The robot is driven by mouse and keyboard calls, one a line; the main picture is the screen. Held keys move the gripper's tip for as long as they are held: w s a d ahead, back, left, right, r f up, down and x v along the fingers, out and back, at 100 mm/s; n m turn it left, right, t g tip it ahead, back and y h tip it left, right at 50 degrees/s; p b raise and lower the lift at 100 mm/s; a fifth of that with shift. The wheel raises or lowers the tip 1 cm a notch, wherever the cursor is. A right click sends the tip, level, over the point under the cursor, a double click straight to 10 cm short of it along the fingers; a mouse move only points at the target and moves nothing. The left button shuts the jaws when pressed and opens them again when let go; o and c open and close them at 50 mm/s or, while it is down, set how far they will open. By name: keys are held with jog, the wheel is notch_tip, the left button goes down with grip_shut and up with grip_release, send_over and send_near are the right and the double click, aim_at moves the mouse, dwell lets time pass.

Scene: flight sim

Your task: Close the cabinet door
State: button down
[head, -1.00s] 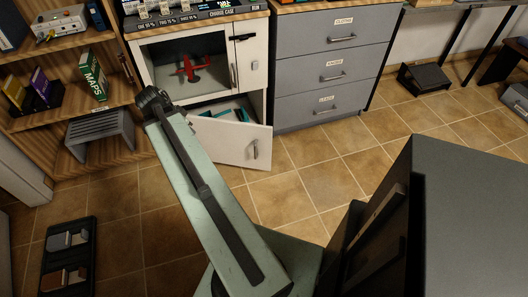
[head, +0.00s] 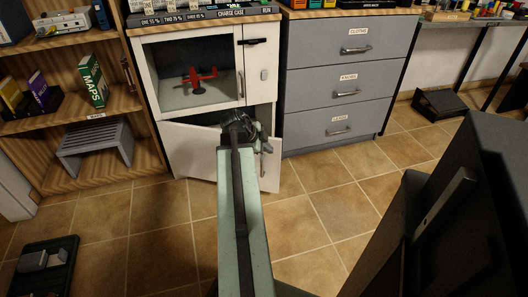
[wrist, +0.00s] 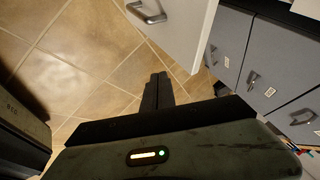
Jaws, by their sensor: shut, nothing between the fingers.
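The white cabinet (head: 150,75) stands at the back, left of centre in the head view. Its lower door (head: 190,150) is ajar, with a dark gap above its top edge at the right. The door's bar handle (head: 265,147) is on its right side. My gripper (head: 240,125) is in front of the door's right part, and my arm hides some of the door. In the wrist view, the shut, empty fingers (wrist: 158,90) point towards the door (wrist: 185,25) and its handle (wrist: 146,14). I cannot tell whether they touch the door.
A grey drawer unit (head: 345,80) stands right of the cabinet. A wooden shelf (head: 60,130) with books and a grey stand is on the left. A dark tray (head: 45,268) lies on the floor at lower left. Tiled floor (head: 165,235) is clear in front of the cabinet.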

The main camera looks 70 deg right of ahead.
aim_at(279, 149)
jog(key=shift+s+d+f+b, duration=0.15)
jog(key=shift+d+f, duration=0.3)
jog(key=shift+d, duration=0.5)
jog(key=shift+w+d+f+b, duration=0.15)
jog(key=shift+d+f, duration=0.25)
jog(key=shift+d, duration=0.55)
jog(key=shift+s+d+f+b, duration=0.2)
jog(key=shift+d+f, duration=0.25)
jog(key=shift+d, duration=0.5)
jog(key=shift+w, duration=0.1)
